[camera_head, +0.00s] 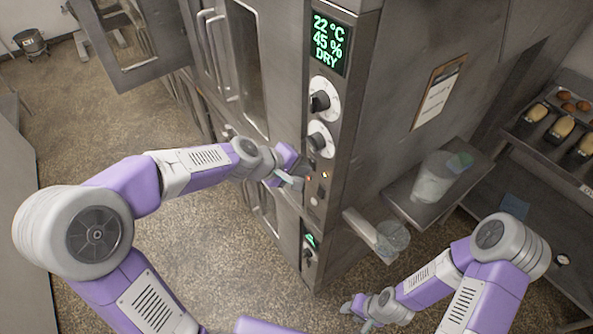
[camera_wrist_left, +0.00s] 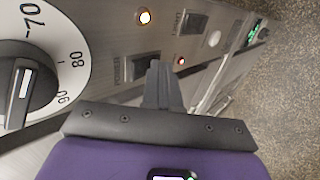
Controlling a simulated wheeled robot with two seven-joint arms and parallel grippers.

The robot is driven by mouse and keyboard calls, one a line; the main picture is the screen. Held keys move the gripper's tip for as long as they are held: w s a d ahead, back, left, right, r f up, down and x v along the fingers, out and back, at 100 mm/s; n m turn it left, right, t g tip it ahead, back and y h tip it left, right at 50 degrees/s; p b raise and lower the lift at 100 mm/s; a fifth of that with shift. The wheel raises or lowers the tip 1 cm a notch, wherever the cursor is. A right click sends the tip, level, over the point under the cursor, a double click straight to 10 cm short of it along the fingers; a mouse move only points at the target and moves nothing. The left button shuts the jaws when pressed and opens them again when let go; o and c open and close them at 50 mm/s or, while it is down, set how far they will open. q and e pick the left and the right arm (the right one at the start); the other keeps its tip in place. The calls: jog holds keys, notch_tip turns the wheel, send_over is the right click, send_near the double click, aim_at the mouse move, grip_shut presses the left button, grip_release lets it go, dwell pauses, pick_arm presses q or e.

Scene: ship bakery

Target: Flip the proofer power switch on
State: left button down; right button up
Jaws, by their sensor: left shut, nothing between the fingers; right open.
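The proofer's control panel (camera_head: 318,130) is a narrow steel face with a green display, dials, small switches and lights. In the left wrist view, one dark rocker switch (camera_wrist_left: 143,67) sits closest to the dial, and a second switch (camera_wrist_left: 190,23) lies further along the panel. My right gripper (camera_head: 358,309) is open and empty, low and away from the panel.
The display (camera_head: 328,43) reads 22 °C, 45 %, DRY. Two dials (camera_head: 322,99) sit above the switches. A side shelf (camera_head: 436,183) holds a clear container (camera_head: 433,178); another clear container (camera_head: 392,238) is near my right arm. Bread lies on a rack (camera_head: 548,148) at right.

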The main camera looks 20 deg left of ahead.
pick_arm(q)
jog(key=shift+r+p, duration=0.8)
jog(key=shift+p, duration=0.2)
jog(key=s+a+f+v, duration=0.1)
jog(key=v, duration=1.2)
jog(key=shift+f, duration=0.2)
